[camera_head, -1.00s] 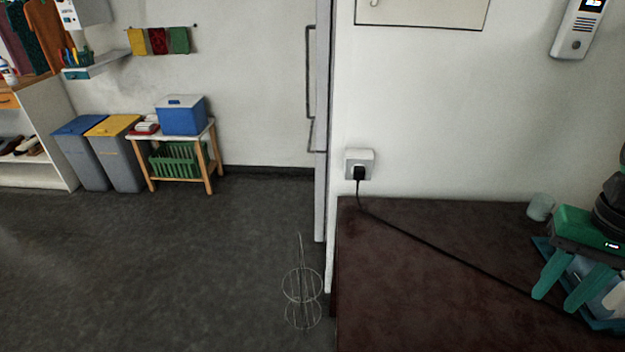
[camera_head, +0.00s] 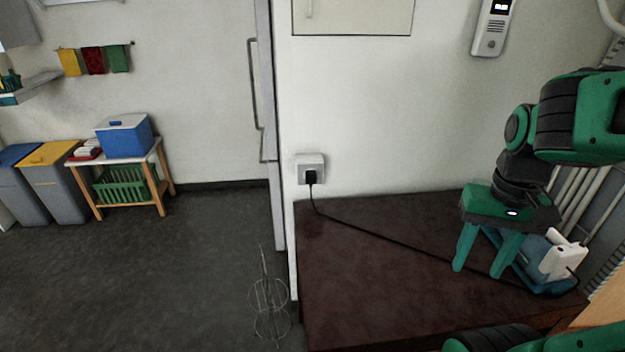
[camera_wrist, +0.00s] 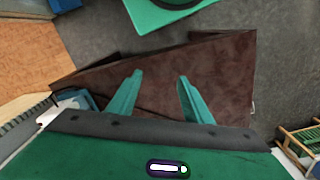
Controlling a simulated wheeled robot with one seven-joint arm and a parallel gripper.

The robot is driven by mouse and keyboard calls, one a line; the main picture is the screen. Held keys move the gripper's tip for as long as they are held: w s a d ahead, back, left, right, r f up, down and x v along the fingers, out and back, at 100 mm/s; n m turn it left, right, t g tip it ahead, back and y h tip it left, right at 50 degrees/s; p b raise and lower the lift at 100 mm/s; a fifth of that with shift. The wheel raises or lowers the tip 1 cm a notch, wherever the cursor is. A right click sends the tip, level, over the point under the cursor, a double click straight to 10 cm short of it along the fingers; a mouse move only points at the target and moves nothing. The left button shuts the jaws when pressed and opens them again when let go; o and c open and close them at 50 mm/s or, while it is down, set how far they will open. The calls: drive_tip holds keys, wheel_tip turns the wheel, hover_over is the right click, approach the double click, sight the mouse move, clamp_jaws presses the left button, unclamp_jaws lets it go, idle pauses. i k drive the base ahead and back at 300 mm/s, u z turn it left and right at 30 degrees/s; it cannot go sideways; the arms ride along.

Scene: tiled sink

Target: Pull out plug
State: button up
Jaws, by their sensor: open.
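The black plug (camera_head: 310,177) sits in a white wall socket (camera_head: 301,161) just above the back left corner of the dark red-brown surface. Its black cord (camera_head: 385,234) hangs down and runs right across that surface toward a blue tray. My gripper (camera_head: 473,267) is open and empty over the right part of the surface, well to the right of the plug. In the wrist view my gripper (camera_wrist: 158,88) shows two green fingers spread apart over the brown surface. I cannot make out the plug in the wrist view.
The brown surface (camera_head: 350,285) is clear on its left. The blue tray (camera_head: 562,287) with a white device (camera_head: 562,262) stands at its right end. A wire stand (camera_head: 268,305) is on the floor at left. A tall door edge (camera_head: 266,120) stands left of the socket.

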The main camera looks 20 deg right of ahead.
sight(311, 176)
drive_tip(key=z, duration=1.1)
drive_tip(key=k, duration=1.25)
drive_tip(key=u, duration=0.8)
drive_tip(key=i, duration=1)
